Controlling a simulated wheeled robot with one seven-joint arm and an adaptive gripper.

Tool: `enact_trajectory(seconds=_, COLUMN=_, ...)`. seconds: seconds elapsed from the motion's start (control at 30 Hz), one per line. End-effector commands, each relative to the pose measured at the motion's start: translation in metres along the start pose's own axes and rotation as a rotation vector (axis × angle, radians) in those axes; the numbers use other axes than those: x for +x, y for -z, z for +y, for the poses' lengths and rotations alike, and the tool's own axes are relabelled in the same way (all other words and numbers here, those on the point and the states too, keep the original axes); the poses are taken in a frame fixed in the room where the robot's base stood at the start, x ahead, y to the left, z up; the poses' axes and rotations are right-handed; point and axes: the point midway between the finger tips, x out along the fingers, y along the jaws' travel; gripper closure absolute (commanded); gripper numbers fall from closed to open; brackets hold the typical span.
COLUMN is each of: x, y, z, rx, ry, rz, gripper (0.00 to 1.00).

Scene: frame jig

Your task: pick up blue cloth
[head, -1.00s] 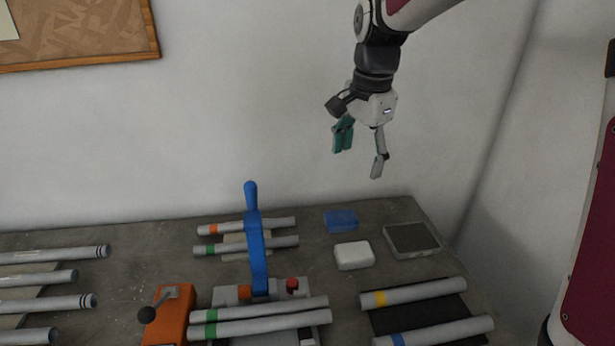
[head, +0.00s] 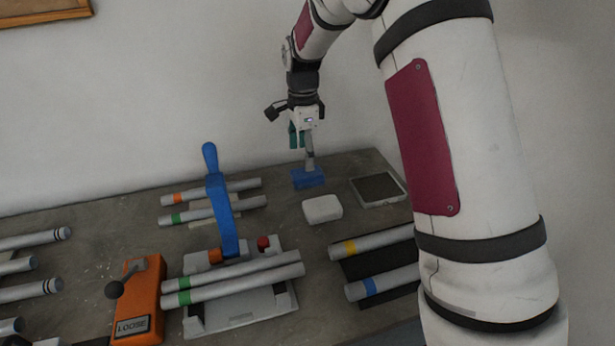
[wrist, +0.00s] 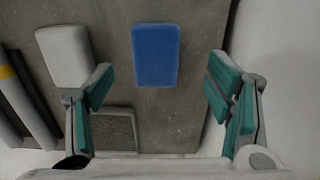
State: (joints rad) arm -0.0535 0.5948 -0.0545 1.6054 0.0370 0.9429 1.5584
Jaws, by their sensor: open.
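The blue cloth (head: 308,178) is a small flat folded rectangle lying on the grey table near its back edge. In the wrist view the cloth (wrist: 156,55) lies between the lines of my two fingers, a little beyond the fingertips. My gripper (head: 302,150) is open, points down just above the cloth and partly covers its far side in the head view. Its teal-padded fingers also show in the wrist view (wrist: 158,88), wide apart with nothing between them. I cannot tell the exact gap between fingertips and cloth.
A white block (head: 322,209) and a dark-topped grey tray (head: 378,188) lie close to the cloth. A blue lever (head: 221,200) stands upright on a jig to the left, beside an orange box (head: 138,298). Several grey tubes lie around. The wall is close behind.

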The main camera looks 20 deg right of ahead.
Motion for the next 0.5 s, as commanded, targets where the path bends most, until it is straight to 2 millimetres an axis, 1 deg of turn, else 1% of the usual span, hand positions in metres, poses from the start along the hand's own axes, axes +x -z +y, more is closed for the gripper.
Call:
enact_trajectory(seconds=0.03, x=0.006, y=0.0, z=0.001, rx=0.0, ry=-0.002, rz=0.0, gripper=0.27)
enact_trajectory(seconds=0.27, x=0.021, y=0.0, z=0.002, rx=-0.001, ry=-0.003, rz=0.0, gripper=0.27)
enact_trajectory(seconds=0.5, x=0.054, y=0.004, z=0.007, rx=0.0, ry=-0.002, rz=-0.001, gripper=0.27)
